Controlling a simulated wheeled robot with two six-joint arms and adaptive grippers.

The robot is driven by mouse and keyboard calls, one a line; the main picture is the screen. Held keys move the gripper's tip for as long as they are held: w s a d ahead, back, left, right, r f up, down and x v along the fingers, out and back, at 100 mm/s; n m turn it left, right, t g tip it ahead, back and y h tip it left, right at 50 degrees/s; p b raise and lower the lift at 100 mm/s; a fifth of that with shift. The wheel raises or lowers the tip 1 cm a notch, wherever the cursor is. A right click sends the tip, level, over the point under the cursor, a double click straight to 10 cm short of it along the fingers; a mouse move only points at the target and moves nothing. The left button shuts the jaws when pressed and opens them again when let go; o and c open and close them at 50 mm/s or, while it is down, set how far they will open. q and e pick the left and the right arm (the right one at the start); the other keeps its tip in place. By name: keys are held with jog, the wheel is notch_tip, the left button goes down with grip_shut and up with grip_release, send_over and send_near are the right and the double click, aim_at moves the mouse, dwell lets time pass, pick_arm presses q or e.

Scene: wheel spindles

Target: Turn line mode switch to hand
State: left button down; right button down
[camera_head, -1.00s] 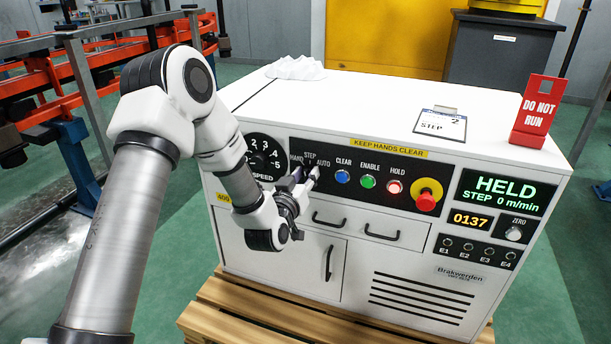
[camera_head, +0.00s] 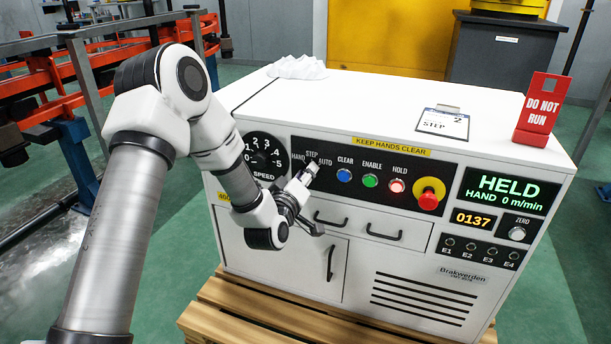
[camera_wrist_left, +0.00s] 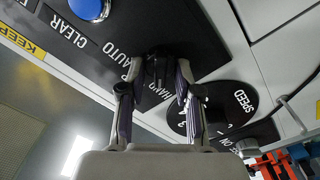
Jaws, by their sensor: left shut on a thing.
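The white control cabinet's black panel carries the line mode switch, labelled HAND, STEP and AUTO. In the head view the switch is mostly hidden behind my left gripper (camera_head: 309,170), which comes in from the left and reaches the panel. In the left wrist view the gripper's fingers (camera_wrist_left: 157,78) stand either side of the dark switch knob (camera_wrist_left: 157,69), shut on it. The knob's pointing direction is hard to see. The green display (camera_head: 505,191) reads HELD, HAND 0 m/min. My right gripper is not in view.
The speed dial (camera_head: 262,156) is left of the switch. CLEAR (camera_head: 344,175), ENABLE (camera_head: 370,180) and HOLD (camera_head: 396,186) buttons and a red emergency stop (camera_head: 428,200) are to its right. Drawer handles (camera_head: 330,219) sit below. A red DO NOT RUN sign (camera_head: 540,107) stands on top.

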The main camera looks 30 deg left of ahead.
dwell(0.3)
pick_arm(q)
jog(key=c, duration=0.8)
grip_release()
jog(key=shift+s, duration=0.1)
jog(key=v, duration=1.1)
jog(key=shift+s, duration=0.3)
jog(key=shift+d+f, duration=0.1)
jog(key=shift+d, duration=0.05)
